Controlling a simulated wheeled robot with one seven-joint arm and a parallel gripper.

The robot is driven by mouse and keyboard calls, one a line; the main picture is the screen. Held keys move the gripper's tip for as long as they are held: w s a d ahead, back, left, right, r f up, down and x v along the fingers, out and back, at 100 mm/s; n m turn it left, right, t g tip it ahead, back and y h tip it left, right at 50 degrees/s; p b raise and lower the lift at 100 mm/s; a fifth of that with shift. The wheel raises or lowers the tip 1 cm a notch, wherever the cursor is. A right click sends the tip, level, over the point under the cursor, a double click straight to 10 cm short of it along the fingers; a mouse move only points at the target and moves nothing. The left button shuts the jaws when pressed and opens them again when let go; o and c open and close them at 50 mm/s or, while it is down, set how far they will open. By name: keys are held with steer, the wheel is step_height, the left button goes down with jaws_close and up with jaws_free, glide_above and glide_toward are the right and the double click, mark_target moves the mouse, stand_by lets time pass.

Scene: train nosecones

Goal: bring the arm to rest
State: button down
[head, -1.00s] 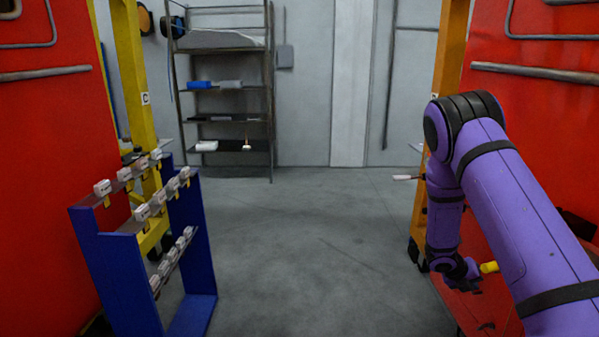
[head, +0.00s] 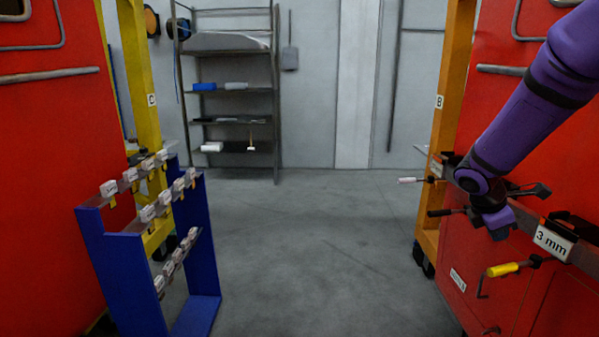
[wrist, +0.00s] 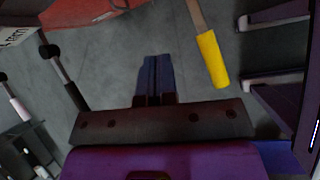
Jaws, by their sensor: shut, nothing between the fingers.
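My purple arm (head: 535,105) comes in from the upper right in the head view. Its wrist end is beside the tool rail on the right red body, and my fingers cannot be made out clearly there. In the wrist view my gripper (wrist: 155,62) has its two dark fingers together, with nothing between them and grey floor behind. A yellow-handled tool (wrist: 212,60) is to the right of the fingers, apart from them. A black-handled tool (wrist: 62,72) is to their left.
The right red body (head: 490,95) carries a rail with a "3 mm" label (head: 552,243), a yellow-handled tool (head: 503,270), and black and pale handles. A blue rack (head: 105,270) with labelled hooks stands left. Grey floor (head: 310,250) between is clear. Metal shelving (head: 277,100) stands behind.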

steer(key=s+a+r+m+t+y, duration=0.1)
steer(key=s+a+r+m, duration=0.3)
steer(key=s, duration=0.4)
steer(key=s+a+r+m+t+y, duration=0.1)
steer(key=s+a+r+m+y, duration=0.2)
steer(key=s, duration=0.6)
steer(key=s+a+r+m+t+y, duration=0.2)
steer(key=s+a+r+m, duration=0.5)
steer(key=s+r+m, duration=0.1)
steer(key=shift+s+a+r+m, duration=0.2)
steer(key=shift+s+m, duration=0.4)
steer(key=shift+m, duration=0.1)
stand_by(1.0)
